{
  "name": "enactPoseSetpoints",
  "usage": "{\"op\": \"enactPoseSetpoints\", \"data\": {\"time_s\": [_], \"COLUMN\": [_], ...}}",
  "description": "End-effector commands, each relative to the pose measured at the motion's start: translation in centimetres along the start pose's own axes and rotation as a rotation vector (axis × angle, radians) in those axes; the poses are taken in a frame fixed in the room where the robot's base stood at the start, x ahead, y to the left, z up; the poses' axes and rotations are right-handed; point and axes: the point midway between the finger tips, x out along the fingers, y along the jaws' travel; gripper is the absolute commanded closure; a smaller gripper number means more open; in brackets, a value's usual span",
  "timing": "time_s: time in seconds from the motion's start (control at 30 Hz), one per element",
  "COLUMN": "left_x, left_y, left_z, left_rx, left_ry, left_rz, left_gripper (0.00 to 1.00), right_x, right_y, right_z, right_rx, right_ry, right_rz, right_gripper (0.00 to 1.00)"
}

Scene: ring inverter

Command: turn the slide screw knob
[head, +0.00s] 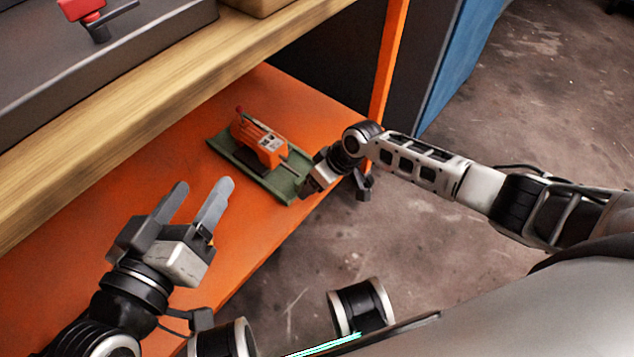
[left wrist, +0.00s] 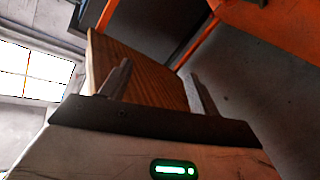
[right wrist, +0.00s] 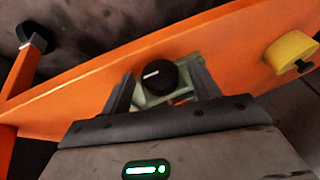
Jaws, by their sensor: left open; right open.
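The orange device (head: 259,139) sits on a green base plate (head: 222,147) on the orange lower shelf in the head view. In the right wrist view a round black knob (right wrist: 155,80) with a white mark shows between the fingers of my right gripper (right wrist: 162,72), which is open. I cannot tell if the fingers touch the knob. In the head view the right gripper (head: 308,186) is at the plate's near right end and the knob is hidden. My left gripper (head: 205,186) is open and empty above the shelf, left of the device.
A wooden upper shelf (head: 165,75) overhangs the back of the orange shelf (head: 60,285). An orange post (head: 388,62) stands behind my right arm. A yellow rounded thing (right wrist: 290,53) is at the right in the right wrist view. The shelf left of the device is clear.

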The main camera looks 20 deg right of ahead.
Motion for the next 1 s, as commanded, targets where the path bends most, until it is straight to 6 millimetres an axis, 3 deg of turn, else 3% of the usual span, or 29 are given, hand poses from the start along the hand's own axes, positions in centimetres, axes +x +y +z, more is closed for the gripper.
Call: {"op": "enactPoseSetpoints", "data": {"time_s": [0.1, 0.27, 0.63, 1.0], "left_x": [0.0, 0.0, -0.1, -0.9], "left_y": [0.0, 0.0, 0.1, -1.8], "left_z": [0.0, 0.0, -0.9, 1.0], "left_rx": [0.0, 0.0, 0.04, 0.179], "left_ry": [0.0, 0.0, -0.011, -0.188], "left_rz": [0.0, -0.001, -0.021, -0.127], "left_gripper": [0.38, 0.38, 0.38, 0.38], "right_x": [0.0, 0.0, -0.3, -0.4], "right_y": [0.0, 0.0, -0.3, -0.9], "right_z": [0.0, 0.0, -0.1, -0.1], "right_rx": [0.0, 0.0, -0.02, -0.115], "right_ry": [0.0, 0.0, -0.002, -0.004], "right_rz": [0.0, 0.0, 0.043, 0.27], "right_gripper": [0.41, 0.83, 0.83, 0.83]}}
